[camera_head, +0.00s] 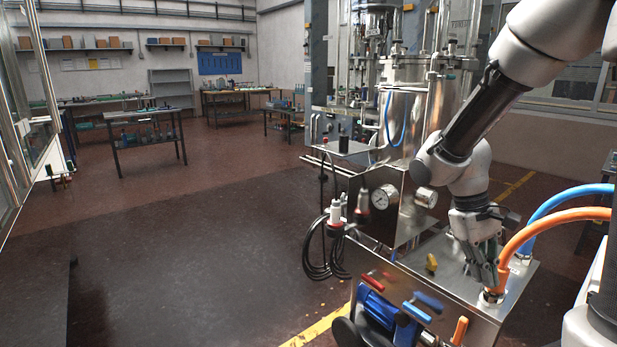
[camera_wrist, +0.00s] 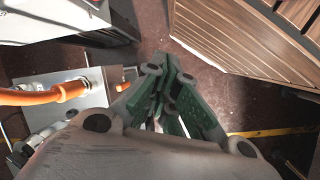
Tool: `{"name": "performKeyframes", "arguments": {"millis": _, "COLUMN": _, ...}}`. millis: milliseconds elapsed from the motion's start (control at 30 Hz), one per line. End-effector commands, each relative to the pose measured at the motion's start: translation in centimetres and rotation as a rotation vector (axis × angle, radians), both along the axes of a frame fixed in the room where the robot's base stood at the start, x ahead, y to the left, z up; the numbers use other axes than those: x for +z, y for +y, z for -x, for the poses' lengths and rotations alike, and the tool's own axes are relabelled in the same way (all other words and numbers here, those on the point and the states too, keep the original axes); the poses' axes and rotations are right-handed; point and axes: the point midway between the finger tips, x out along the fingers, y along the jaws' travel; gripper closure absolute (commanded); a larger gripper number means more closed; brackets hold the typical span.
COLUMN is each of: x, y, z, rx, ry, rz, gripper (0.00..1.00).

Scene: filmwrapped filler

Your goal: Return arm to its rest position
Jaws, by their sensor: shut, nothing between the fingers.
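My gripper (camera_head: 483,268) hangs at the end of my grey arm on the right in the head view. It points down over the steel top of the filler machine (camera_head: 462,284), close beside the orange hose. In the wrist view my gripper (camera_wrist: 172,75) shows its green-grey fingers brought together, with nothing seen between them. The arm is bent at the elbow, with the upper link coming in from the top right. Whether the fingertips touch the machine top cannot be told.
An orange hose (camera_head: 545,222) and a blue hose (camera_head: 566,200) curve up right of my gripper. A slatted wooden panel (camera_wrist: 240,35) shows in the wrist view.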

Motion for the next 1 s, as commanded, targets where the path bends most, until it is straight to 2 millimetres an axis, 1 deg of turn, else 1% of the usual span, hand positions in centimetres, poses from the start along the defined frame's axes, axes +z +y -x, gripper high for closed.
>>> {"name": "performKeyframes", "arguments": {"millis": 33, "x": 1.6, "y": 0.1, "z": 1.1, "rx": -0.011, "ry": -0.052, "rz": -0.048, "gripper": 1.00}}
{"name": "performKeyframes", "arguments": {"millis": 100, "x": 3.4, "y": 0.3, "z": 2.5, "rx": -0.025, "ry": -0.118, "rz": -0.112, "gripper": 1.00}}
{"name": "performKeyframes", "arguments": {"millis": 300, "x": 8.0, "y": 0.6, "z": 6.2, "rx": -0.123, "ry": -0.349, "rz": -0.241, "gripper": 1.00}}
{"name": "performKeyframes", "arguments": {"millis": 400, "x": 9.9, "y": 0.3, "z": 7.5, "rx": -0.159, "ry": -0.463, "rz": -0.272, "gripper": 1.00}}
{"name": "performKeyframes", "arguments": {"millis": 533, "x": 12.2, "y": -0.5, "z": 8.5, "rx": -0.177, "ry": -0.584, "rz": -0.280, "gripper": 1.00}}
{"name": "performKeyframes", "arguments": {"millis": 600, "x": 13.1, "y": -0.7, "z": 8.8, "rx": -0.184, "ry": -0.628, "rz": -0.280, "gripper": 1.00}}
{"name": "performKeyframes", "arguments": {"millis": 700, "x": 13.7, "y": -1.0, "z": 9.1, "rx": -0.192, "ry": -0.660, "rz": -0.280, "gripper": 1.00}}
{"name": "performKeyframes", "arguments": {"millis": 1000, "x": 13.8, "y": -1.0, "z": 9.1, "rx": -0.194, "ry": -0.662, "rz": -0.279, "gripper": 1.00}}
